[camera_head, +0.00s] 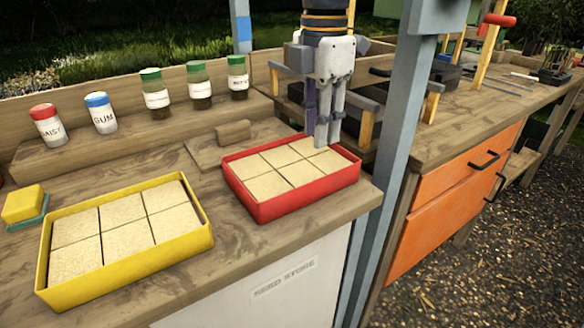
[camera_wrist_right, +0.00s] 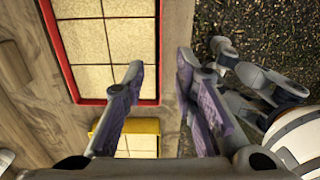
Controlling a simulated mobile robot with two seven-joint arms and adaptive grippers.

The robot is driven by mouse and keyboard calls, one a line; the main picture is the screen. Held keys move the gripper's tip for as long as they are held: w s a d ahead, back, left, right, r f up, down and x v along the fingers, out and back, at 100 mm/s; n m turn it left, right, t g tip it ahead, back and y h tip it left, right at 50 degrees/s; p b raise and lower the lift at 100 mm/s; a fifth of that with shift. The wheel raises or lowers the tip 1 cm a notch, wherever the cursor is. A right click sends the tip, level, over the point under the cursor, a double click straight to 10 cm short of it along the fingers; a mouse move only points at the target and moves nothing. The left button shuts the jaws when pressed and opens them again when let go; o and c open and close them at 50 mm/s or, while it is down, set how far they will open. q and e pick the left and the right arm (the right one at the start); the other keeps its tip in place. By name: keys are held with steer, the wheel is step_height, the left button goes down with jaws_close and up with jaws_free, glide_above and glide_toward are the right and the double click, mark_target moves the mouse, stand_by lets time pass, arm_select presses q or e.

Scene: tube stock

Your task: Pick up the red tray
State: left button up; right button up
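The red tray (camera_head: 294,203) sits level on the wooden bench, filled with pale square blocks. It fills the upper left of the right wrist view (camera_wrist_right: 114,102). My right gripper (camera_head: 328,142) points down over the tray's far right part in the head view. In the right wrist view its fingers (camera_wrist_right: 160,62) are apart, and the tray's right rim shows in the gap between them. I cannot tell whether a finger touches the tray. My left gripper is outside the head view; a grey and white gripper at the right of the wrist view (camera_wrist_right: 245,75) appears to be it.
A yellow tray (camera_head: 128,268) of similar blocks stands left of the red tray. A wooden block on a board (camera_head: 233,132) lies behind. Several lidded jars stand on the back shelf (camera_head: 130,142). A blue-grey post (camera_head: 385,150) rises close to the right.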

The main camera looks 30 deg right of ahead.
mark_target(316, 176)
step_height(316, 176, down, 10)
steer(key=shift+f, duration=0.1)
jaws_close()
steer(key=shift+a, duration=0.1)
